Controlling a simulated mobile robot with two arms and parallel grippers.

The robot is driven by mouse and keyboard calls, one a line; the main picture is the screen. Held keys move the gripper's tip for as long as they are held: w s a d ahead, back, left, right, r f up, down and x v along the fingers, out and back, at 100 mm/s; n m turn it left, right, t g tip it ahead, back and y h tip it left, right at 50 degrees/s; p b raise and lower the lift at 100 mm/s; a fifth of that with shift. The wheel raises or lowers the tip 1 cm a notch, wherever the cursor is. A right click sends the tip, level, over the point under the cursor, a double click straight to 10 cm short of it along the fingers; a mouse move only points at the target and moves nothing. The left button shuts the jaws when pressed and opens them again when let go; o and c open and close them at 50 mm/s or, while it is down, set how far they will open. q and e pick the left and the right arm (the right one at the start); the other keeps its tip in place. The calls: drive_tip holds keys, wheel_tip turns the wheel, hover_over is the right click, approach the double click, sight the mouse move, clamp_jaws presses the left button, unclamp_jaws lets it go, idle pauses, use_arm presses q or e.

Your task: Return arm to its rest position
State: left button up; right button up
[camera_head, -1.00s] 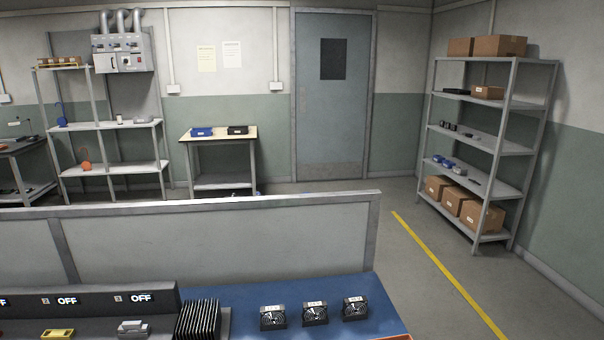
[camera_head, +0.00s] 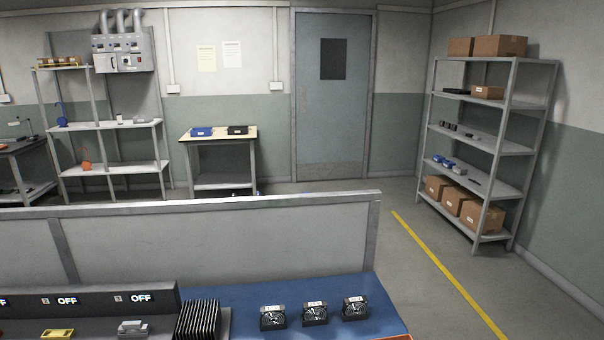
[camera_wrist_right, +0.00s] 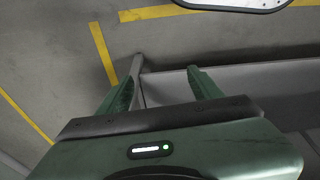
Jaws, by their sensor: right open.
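My right gripper (camera_wrist_right: 165,85) shows in the right wrist view with its two green fingers spread apart. Nothing is between the fingers. Behind them are the grey floor with yellow lines and a long grey edge or beam. Neither gripper and neither arm shows in the head view. My left gripper is in no view.
A blue-topped bench (camera_head: 250,302) at the front bears three fans (camera_head: 314,313), a black finned block (camera_head: 198,320) and a station with OFF displays (camera_head: 75,300). A grey partition (camera_head: 220,235) stands behind it. The right-hand floor (camera_head: 400,265) is clear up to a shelf (camera_head: 485,150).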

drive_tip(key=s+d+f+g, duration=0.1)
drive_tip(key=s+d+f, duration=0.1)
drive_tip(key=s+f, duration=1.3)
drive_tip(key=shift+s+d+f, duration=0.35)
drive_tip(key=shift+s+d, duration=0.05)
drive_tip(key=shift+s, duration=0.1)
